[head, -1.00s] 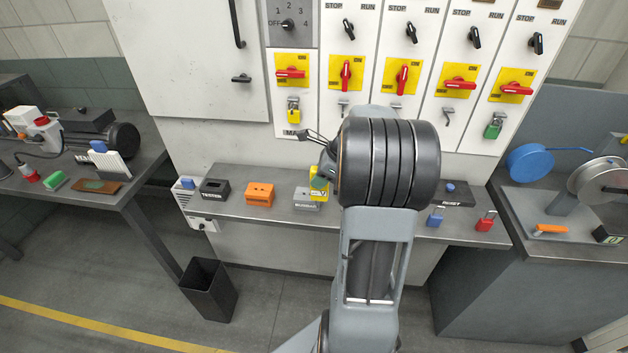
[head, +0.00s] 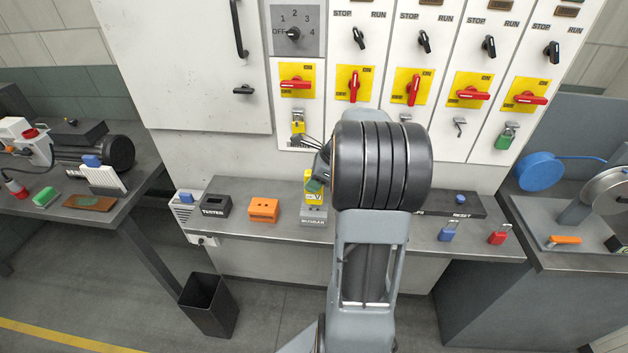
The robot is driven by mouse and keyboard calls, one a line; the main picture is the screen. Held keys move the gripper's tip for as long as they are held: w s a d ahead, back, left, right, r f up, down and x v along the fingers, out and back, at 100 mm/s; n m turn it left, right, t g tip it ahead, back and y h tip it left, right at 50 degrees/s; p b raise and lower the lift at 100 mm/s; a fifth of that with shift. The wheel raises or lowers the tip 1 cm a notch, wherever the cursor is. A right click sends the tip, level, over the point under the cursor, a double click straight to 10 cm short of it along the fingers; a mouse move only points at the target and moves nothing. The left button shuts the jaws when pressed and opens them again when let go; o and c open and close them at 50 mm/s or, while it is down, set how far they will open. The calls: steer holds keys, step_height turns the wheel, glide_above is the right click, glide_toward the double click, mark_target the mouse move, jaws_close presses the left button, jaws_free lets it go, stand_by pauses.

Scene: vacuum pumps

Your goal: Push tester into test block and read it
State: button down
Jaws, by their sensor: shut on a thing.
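The yellow tester (head: 309,189) is upright in my gripper (head: 317,183), which is shut on it. A small display with "V" shows on the tester's front, but I cannot make out a reading. Its lower end is over or just in front of the grey block marked BUSBAR (head: 315,215); I cannot tell whether they touch. An orange block (head: 263,209) with dark holes stands on the shelf left of the grey block, with nothing in it. The black TESTER holder (head: 215,206) stands further left, empty. My wrist hides part of the gripper.
The shelf (head: 275,230) runs under the cabinet with its switches and padlocks. A blue padlock (head: 448,231) and a red padlock (head: 499,234) lie at right, near the black RESET box (head: 461,205). A black bin (head: 208,304) stands on the floor.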

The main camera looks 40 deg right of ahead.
steer(key=shift+f+b, duration=0.6)
steer(key=shift+f, duration=0.8)
steer(key=shift+f, duration=0.25)
steer(key=c, duration=0.7)
jaws_free()
steer(key=shift+c, duration=0.2)
steer(key=v, duration=1.4)
steer(key=shift+b, duration=0.45)
